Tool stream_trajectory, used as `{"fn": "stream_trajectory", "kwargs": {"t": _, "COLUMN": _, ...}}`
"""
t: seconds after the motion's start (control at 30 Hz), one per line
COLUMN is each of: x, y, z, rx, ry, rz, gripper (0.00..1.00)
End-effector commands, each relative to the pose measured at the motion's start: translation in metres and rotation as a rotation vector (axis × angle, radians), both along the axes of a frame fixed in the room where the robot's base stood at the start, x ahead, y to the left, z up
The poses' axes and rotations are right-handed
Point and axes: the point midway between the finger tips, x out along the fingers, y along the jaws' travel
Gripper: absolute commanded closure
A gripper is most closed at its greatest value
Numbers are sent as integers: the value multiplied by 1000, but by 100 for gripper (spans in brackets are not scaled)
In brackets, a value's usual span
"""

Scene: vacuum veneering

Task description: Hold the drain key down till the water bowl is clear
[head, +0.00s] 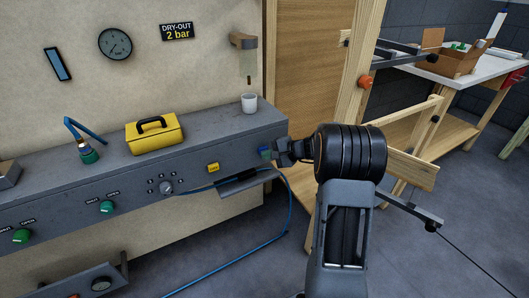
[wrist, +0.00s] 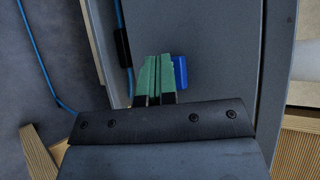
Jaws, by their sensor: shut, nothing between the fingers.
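A blue key (head: 264,155) sits on the front face of the grey console near its right end; I take it for the drain key. It also shows in the wrist view (wrist: 181,72). My gripper (wrist: 154,74) is shut and empty, its green fingertips just left of the blue key there. In the head view my gripper (head: 273,152) is at the console's right end; I cannot tell whether it touches the key. The water bowl (head: 247,61) hangs on the wall, small, with a dark yellowish tip at its bottom; its water level is unclear.
A white cup (head: 249,103) stands on the console (head: 200,139) below the bowl. A yellow case (head: 154,133) and a yellow key (head: 213,167) are to the left. A blue hose (head: 286,215) hangs to the floor. A wooden frame (head: 360,60) stands at right.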

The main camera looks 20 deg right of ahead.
Motion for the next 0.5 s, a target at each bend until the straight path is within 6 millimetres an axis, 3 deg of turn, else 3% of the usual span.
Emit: {"fn": "stream_trajectory", "kwargs": {"t": 0.5, "x": -5, "y": -1, "z": 0, "rx": 0, "ry": -1, "rz": -1, "gripper": 100}}
